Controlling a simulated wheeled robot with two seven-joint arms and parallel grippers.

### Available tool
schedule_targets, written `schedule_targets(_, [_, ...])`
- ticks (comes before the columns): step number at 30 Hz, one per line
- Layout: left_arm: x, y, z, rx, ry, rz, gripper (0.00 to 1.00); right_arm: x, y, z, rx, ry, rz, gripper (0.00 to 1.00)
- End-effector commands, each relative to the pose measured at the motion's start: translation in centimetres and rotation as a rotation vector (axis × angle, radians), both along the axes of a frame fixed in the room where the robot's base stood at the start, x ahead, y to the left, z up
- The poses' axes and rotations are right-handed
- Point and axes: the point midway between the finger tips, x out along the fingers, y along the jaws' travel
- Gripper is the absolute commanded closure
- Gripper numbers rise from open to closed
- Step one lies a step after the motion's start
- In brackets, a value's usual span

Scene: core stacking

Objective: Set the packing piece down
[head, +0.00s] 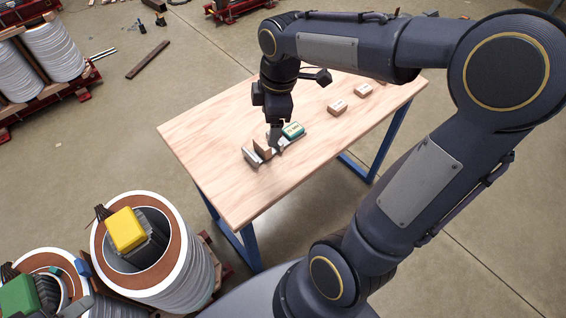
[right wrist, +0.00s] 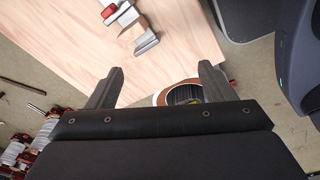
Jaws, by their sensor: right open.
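A brown block (head: 262,148), which may be the packing piece, stands at a grey metal piece (head: 252,156) on the wooden table (head: 235,190). A teal block with a pale label (head: 293,130) is at the other end of the grey piece. My right gripper (head: 275,146) is low between these two blocks and partly hides the grey piece. In the right wrist view my right gripper (right wrist: 160,88) is open, with nothing between its fingers. That view also shows the grey metal piece (right wrist: 145,42) and a red and white item (right wrist: 108,12). My left gripper is not in view.
Two small brown blocks, one nearer (head: 338,108) and one farther (head: 363,91), lie on the table's right half. The table's front and left parts are bare. White coils (head: 165,255) stand on the floor at the lower left, one with a yellow part (head: 126,229) on top.

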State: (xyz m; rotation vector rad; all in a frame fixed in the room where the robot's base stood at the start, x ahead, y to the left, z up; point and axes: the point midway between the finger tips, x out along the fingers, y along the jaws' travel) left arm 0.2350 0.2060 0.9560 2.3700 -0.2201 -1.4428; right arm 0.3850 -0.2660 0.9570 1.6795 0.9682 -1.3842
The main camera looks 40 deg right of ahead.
Motion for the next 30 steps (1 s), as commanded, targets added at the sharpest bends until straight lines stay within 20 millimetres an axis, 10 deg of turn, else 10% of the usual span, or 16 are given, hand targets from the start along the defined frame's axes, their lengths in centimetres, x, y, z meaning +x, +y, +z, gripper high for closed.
schedule_targets(6, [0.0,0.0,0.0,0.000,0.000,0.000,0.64,-9.6,2.9,1.5,0.289,-0.085,-0.679,0.24])
schedule_targets(12, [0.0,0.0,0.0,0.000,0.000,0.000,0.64,-14.0,5.3,0.4,0.525,-0.067,-1.074,0.24])
schedule_targets(25, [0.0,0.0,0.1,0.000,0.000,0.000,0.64,-15.0,6.0,-0.1,0.598,-0.047,-1.189,0.24])
schedule_targets(30, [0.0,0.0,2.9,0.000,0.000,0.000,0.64,-15.0,6.0,2.7,0.598,-0.048,-1.188,0.24])
